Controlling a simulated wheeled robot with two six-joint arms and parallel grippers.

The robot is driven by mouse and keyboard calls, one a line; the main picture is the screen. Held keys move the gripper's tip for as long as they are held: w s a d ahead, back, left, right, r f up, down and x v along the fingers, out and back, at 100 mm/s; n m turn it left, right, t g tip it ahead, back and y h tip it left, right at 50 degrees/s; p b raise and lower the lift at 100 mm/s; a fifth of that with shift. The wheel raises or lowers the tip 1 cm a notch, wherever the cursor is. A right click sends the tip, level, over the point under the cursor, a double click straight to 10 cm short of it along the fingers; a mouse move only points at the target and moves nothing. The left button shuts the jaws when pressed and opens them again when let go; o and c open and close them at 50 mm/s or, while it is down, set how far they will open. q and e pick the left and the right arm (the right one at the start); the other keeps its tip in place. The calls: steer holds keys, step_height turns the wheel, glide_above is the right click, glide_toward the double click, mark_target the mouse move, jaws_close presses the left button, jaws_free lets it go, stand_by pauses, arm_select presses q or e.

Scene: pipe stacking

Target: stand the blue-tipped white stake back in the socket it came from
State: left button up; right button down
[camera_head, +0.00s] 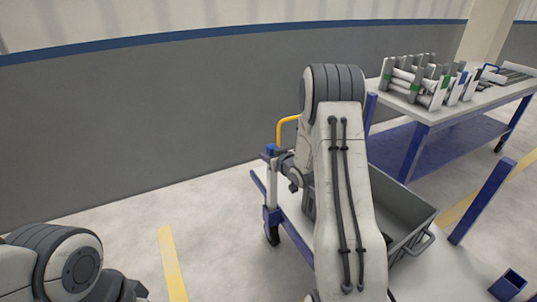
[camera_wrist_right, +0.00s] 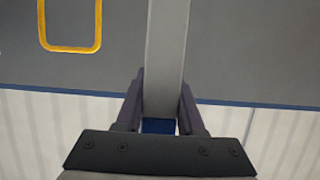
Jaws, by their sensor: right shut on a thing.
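The white stake (camera_wrist_right: 166,60) is between the fingers of my right gripper (camera_wrist_right: 160,110), which is shut on it near its blue tip (camera_wrist_right: 158,126). In the head view my right gripper (camera_head: 269,158) is small, left of my right arm, with the blue tip (camera_head: 271,149) just above it. The stake hangs about upright below the fingers, over a blue socket post (camera_head: 272,216) at the cart's left side. I cannot tell whether its lower end is inside that post. Only a link of my left arm shows at lower left; its gripper is out of view.
A grey bin (camera_head: 405,208) stands on the cart, partly hidden by my right arm. A yellow handle (camera_head: 287,124) rises behind the gripper. Another blue post (camera_head: 483,200) and an open blue socket (camera_head: 508,283) are at right. A table (camera_head: 470,112) with racked pipes stands back right.

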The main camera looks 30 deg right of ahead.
steer(key=shift+f, duration=0.35)
steer(key=shift+c, duration=2.2)
jaws_free()
steer(key=p+v, duration=0.1)
steer(key=v, duration=0.9)
steer(key=shift+s, duration=0.2)
steer(key=shift+r, duration=0.1)
